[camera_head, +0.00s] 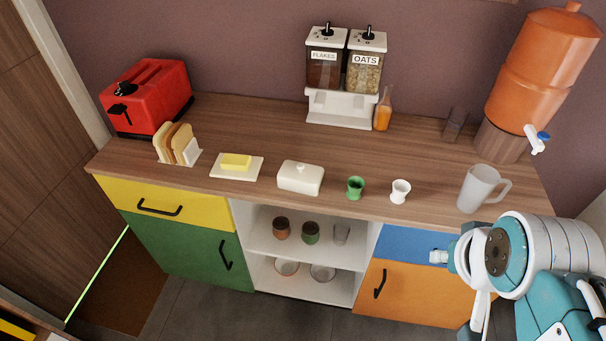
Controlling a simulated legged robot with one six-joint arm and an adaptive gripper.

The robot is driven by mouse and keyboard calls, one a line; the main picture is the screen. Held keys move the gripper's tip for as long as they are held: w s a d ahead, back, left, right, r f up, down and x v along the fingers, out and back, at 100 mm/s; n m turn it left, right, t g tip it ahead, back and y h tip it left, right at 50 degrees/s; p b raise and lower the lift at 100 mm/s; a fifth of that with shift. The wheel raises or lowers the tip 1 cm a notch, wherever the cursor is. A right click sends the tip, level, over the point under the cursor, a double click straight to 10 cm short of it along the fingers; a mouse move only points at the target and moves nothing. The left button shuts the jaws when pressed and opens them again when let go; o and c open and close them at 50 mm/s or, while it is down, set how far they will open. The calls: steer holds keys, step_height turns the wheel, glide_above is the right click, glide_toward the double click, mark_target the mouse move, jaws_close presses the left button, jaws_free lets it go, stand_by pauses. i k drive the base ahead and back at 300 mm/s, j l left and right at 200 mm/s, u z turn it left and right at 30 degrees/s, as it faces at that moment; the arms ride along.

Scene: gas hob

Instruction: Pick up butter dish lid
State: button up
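The butter dish lid (300,179), a white rounded box shape with a small knob on top, rests on the wooden counter near its front edge, left of the green egg cup. The butter dish base (218,172), a flat white plate, lies to its left with a yellow block of butter (236,161) on it. My arm, white and teal, is at the lower right, in front of the cabinet and well apart from the lid. White end parts of my gripper (455,272) show at its left side, but its fingers cannot be made out clearly.
On the wooden counter (240,121), a green egg cup (355,187), white egg cup (400,191) and frosted mug (480,188) stand to the lid's right. A toast rack (193,156) and red toaster (150,96) stand left. The cereal dispenser (341,110) is behind. Counter behind the lid is clear.

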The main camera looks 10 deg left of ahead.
mark_target(300, 177)
steer(key=i+j, duration=0.15)
steer(key=j, duration=0.2)
steer(key=i+j, duration=0.15)
steer(key=j, duration=0.2)
steer(key=i+j, duration=0.15)
steer(key=j, duration=0.25)
steer(key=i+j, duration=0.15)
steer(key=j, duration=0.2)
